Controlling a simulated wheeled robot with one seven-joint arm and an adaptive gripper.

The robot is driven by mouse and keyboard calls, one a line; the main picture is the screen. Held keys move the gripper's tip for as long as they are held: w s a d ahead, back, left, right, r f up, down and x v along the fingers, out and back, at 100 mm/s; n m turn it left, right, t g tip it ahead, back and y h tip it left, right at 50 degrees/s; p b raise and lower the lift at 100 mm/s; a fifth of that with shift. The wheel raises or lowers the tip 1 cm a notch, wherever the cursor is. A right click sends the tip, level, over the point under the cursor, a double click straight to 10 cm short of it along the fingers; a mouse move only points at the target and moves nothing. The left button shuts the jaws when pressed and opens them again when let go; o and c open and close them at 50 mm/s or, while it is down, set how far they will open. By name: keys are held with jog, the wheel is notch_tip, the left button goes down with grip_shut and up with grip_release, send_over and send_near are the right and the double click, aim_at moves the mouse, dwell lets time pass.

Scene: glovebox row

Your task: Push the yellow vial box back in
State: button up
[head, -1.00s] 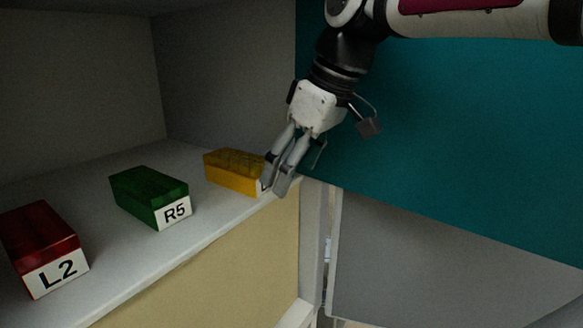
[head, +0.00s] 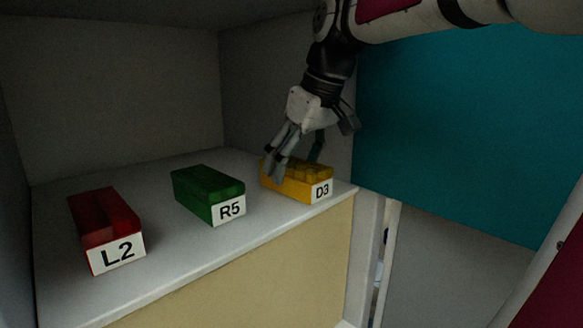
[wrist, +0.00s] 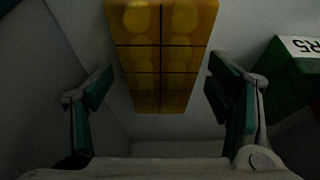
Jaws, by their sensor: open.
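The yellow vial box (head: 287,185) with the white label D3 sits on the shelf at the right, its labelled end near the front edge. In the wrist view the yellow box (wrist: 163,50) shows from above, its dark grid of compartments running away between my fingers. My gripper (head: 295,160) is over the box, fingers pointing down; in the wrist view it is open (wrist: 160,105), with one finger on each side of the box's line. Whether the fingers touch the box cannot be told. Part of the box's far side is hidden by the fingers.
A green box (head: 208,194) labelled R5 stands left of the yellow one, and a red box (head: 105,228) labelled L2 further left. The shelf (head: 165,262) has a front edge. A grey side wall rises close on the right; a teal panel (head: 450,140) stands beyond it.

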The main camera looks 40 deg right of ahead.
jog(key=shift+w+f, duration=0.1)
jog(key=shift+f, duration=0.05)
jog(key=shift+c, duration=0.5)
jog(key=c, duration=1.3)
jog(key=shift+w, duration=0.1)
